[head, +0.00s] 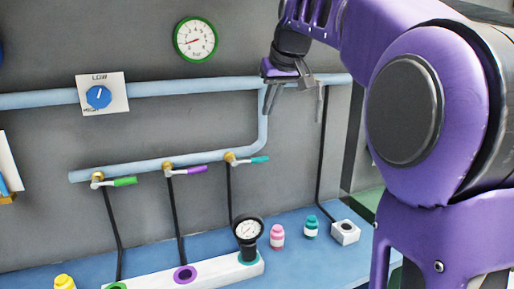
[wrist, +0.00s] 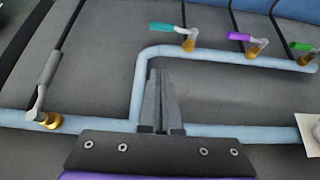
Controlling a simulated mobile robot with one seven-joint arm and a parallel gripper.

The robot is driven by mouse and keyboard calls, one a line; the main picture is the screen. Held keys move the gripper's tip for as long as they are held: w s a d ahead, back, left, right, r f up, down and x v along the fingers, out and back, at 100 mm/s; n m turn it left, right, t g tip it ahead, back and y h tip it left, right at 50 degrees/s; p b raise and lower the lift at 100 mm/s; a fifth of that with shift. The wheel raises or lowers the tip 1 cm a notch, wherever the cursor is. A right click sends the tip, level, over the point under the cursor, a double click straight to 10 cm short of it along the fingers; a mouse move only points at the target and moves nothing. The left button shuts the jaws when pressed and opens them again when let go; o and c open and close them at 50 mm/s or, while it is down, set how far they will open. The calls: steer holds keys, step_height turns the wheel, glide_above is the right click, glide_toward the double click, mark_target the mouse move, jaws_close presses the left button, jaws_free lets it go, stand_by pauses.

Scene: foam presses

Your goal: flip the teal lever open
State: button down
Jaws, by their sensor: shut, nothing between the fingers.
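The teal lever (head: 260,160) is on a brass valve at the right end of the lower pipe run in the head view. Its handle lies sideways, pointing right, about in line with the pipe. In the wrist view the teal lever (wrist: 167,27) lies beyond the fingertips, near the top, with its handle pointing left. My gripper (head: 269,106) is above the lever, in front of the upper pipe, apart from the lever. In the wrist view my gripper (wrist: 160,73) has its fingers together with nothing between them.
A purple lever (head: 194,170) and a green lever (head: 124,181) sit left of the teal one. A grey lever (wrist: 49,68) is on the upper pipe near my gripper. The wall between pipes is clear.

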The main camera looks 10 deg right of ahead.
steer(key=b, duration=0.2)
glide_above(261, 159)
step_height(261, 159, down, 8)
steer(key=shift+w+a+f, duration=0.1)
steer(key=shift+w+f, duration=0.05)
steer(key=shift+f, duration=0.1)
steer(key=shift+s+f, duration=0.2)
steer(key=shift+f, duration=1)
steer(key=shift+s+f+b, duration=0.15)
steer(key=shift+f+b, duration=0.15)
steer(key=shift+f, duration=0.35)
steer(key=shift+d+f, duration=0.1)
steer(key=shift+d, duration=0.1)
steer(key=shift+f+y, duration=0.15)
steer(key=shift+y, duration=0.15)
